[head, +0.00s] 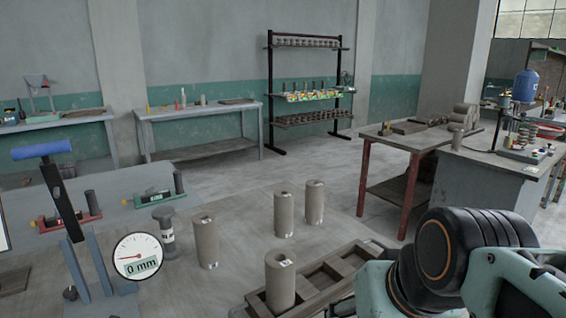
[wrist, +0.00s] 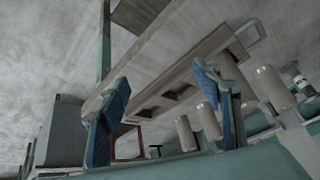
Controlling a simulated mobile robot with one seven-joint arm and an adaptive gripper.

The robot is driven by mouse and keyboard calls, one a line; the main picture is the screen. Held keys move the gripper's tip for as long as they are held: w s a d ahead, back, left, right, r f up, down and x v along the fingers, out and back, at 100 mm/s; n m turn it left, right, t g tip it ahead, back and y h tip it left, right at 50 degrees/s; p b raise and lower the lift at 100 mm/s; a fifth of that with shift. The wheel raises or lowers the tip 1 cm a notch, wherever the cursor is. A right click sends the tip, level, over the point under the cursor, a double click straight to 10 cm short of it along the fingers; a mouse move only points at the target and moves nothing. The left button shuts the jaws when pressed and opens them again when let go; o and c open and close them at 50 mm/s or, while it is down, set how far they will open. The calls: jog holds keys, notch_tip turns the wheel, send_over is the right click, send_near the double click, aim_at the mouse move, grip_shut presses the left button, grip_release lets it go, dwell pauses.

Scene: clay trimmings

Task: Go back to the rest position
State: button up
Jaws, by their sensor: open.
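My gripper (wrist: 160,80) is open in the wrist view. Its two blue fingers stand wide apart with nothing between them. Beyond the fingers, the wrist view shows a tray with dark compartments and several clay cylinders, all tilted in the picture. In the head view my arm fills the lower right corner, and the fingers are not visible there. The compartment tray (head: 338,268) lies on the near table, left of my arm. A clay cylinder (head: 280,282) stands upright at the tray's left part; I cannot tell how deep it sits.
More upright cylinders stand on the near table (head: 245,225): one at left (head: 207,245) and two behind (head: 284,214) (head: 314,203). A dial gauge reading 0 mm (head: 138,256) and a blue-handled lever tool (head: 62,200) are at left. A red-legged table (head: 402,140) stands behind.

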notch_tip(320, 180, up, 22)
jog(key=s+h+p, duration=0.1)
jog(key=s+p, duration=0.1)
jog(key=p, duration=2.3)
jog(key=shift+s+d+r+g, duration=0.15)
jog(key=shift+s+g, duration=0.1)
jog(key=shift+g, duration=0.05)
